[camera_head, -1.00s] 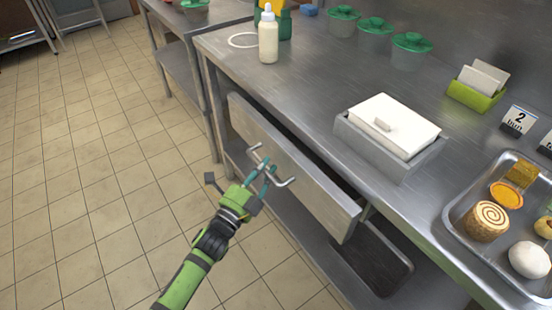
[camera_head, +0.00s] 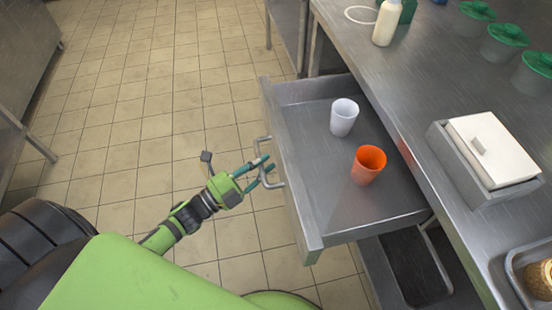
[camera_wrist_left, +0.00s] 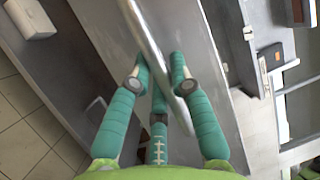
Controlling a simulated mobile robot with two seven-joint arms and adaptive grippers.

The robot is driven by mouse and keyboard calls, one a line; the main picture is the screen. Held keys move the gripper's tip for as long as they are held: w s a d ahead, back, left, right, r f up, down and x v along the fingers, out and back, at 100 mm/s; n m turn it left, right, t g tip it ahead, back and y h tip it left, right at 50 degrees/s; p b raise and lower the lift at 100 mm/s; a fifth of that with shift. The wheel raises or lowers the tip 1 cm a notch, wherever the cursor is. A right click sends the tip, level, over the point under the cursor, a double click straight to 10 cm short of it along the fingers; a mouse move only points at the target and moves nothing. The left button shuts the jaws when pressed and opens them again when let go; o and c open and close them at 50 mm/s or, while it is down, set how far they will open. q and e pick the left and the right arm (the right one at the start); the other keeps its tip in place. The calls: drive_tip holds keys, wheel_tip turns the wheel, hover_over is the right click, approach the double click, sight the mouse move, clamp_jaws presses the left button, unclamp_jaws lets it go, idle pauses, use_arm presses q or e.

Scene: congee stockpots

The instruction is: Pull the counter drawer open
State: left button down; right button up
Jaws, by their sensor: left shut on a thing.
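The counter drawer (camera_head: 335,215) stands pulled well out from under the steel counter, its inside open to view. A white cup (camera_head: 343,117) and an orange cup (camera_head: 368,165) stand in it. My left gripper (camera_head: 266,170) is at the bar handle (camera_head: 283,166) on the drawer's front, with its green fingers shut on the bar. In the left wrist view the fingers (camera_wrist_left: 158,75) close around the handle bar (camera_wrist_left: 150,40). My right gripper is not in view.
On the counter (camera_head: 420,110) are a lidded white box (camera_head: 492,150), green-lidded tubs (camera_head: 503,40) and a cream bottle (camera_head: 387,22). A tray (camera_head: 515,275) with food is at the right edge. Tiled floor (camera_head: 150,110) lies clear left of the drawer.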

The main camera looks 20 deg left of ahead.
use_arm(q)
drive_tip(key=shift+s+a, duration=0.2)
drive_tip(key=shift+a, duration=0.05)
drive_tip(key=c, duration=1.4)
unclamp_jaws()
drive_tip(key=v, duration=1.2)
drive_tip(key=shift+r, duration=0.1)
